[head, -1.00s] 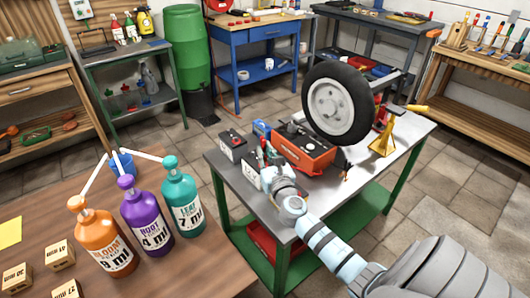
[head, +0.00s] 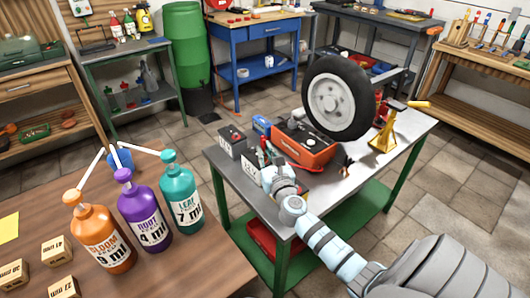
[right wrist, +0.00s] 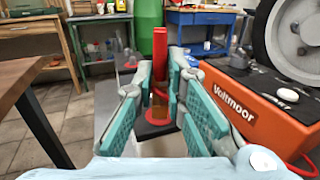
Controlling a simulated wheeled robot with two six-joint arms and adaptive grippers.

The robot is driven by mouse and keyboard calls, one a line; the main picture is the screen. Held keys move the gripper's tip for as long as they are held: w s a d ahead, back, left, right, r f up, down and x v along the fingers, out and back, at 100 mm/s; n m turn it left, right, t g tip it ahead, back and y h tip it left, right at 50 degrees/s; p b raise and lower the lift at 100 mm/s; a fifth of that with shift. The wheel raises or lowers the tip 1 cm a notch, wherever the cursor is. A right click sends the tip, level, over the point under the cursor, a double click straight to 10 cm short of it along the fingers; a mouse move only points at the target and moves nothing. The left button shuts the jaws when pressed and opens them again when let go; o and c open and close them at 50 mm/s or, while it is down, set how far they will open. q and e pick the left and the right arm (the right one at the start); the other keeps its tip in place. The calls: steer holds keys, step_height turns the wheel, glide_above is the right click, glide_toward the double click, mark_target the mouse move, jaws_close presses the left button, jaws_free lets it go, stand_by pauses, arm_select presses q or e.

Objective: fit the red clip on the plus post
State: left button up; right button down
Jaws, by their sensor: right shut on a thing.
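The red clip (right wrist: 160,58) stands upright between the fingers of my right gripper (right wrist: 167,75) in the right wrist view. The gripper is shut on it. Below it is a brassy post-like part (right wrist: 160,106) inside a red ring (right wrist: 159,124) on a dark battery top (right wrist: 150,131). I cannot tell whether the clip touches the post. In the head view my right gripper (head: 268,160) is over the near side of the metal table, and it partly hides the battery there. My left gripper is not in view.
The orange Voltmoor charger (head: 306,150) is close to the right of the gripper, with a wheel (head: 338,98) behind it. Another dark battery (head: 231,141) stands to the left. A yellow stand (head: 384,131) is farther right. Several bottles, including a purple one (head: 147,212), stand on the wooden table.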

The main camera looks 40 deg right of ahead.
steer(key=shift+f, duration=0.25)
stand_by(0.3)
steer(key=shift+s+f+b, duration=0.1)
steer(key=shift+f+b, duration=0.05)
steer(key=shift+b, duration=0.15)
steer(key=shift+a, duration=0.15)
steer(key=shift+f, duration=0.1)
steer(key=c, duration=1)
jaws_free()
steer(key=shift+s+f, duration=0.1)
step_height(320, 180, up, 8)
steer(key=p, duration=0.8)
steer(key=shift+w+d+r, duration=0.2)
